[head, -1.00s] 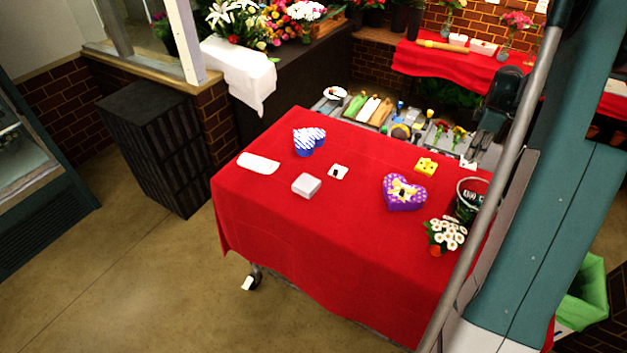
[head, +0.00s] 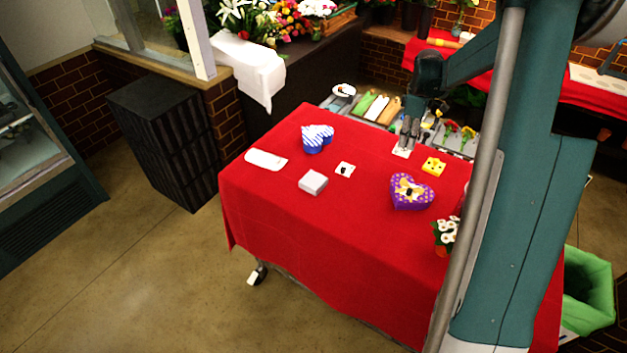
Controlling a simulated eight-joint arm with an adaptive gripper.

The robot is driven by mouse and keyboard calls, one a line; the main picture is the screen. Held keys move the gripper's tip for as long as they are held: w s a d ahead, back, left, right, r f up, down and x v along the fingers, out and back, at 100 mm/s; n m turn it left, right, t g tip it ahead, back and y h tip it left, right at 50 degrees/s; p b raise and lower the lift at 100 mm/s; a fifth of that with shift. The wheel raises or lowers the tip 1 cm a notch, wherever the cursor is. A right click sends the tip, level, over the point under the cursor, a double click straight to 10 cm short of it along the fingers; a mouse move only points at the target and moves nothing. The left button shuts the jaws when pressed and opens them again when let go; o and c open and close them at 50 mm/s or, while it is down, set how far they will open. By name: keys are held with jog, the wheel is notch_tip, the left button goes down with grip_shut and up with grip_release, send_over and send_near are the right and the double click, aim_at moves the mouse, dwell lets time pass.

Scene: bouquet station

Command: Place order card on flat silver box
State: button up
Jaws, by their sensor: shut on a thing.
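The flat silver box (head: 313,183) lies on the red-covered table, left of the table's middle. My gripper (head: 408,138) is over the far edge of the table, pointing down, to the right of and beyond the box. It is shut on a small white card (head: 402,152), which I take to be the order card. The card is small here, and its print cannot be read. A second small white card with a dark mark (head: 345,170) lies on the cloth just right of the silver box.
My arm column hides the table's right side. The near left cloth is clear.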

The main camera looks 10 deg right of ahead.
jog(key=w+a+r, duration=0.1)
jog(key=w+a, duration=0.1)
jog(key=a, duration=1.6)
send_over(319, 176)
jog(key=shift+a+r, duration=0.1)
jog(key=shift+r, duration=0.3)
jog(key=shift+f+p, duration=0.3)
jog(key=shift+f, duration=2.65)
jog(key=shift+f, duration=2.1)
jog(key=shift+f, duration=0.1)
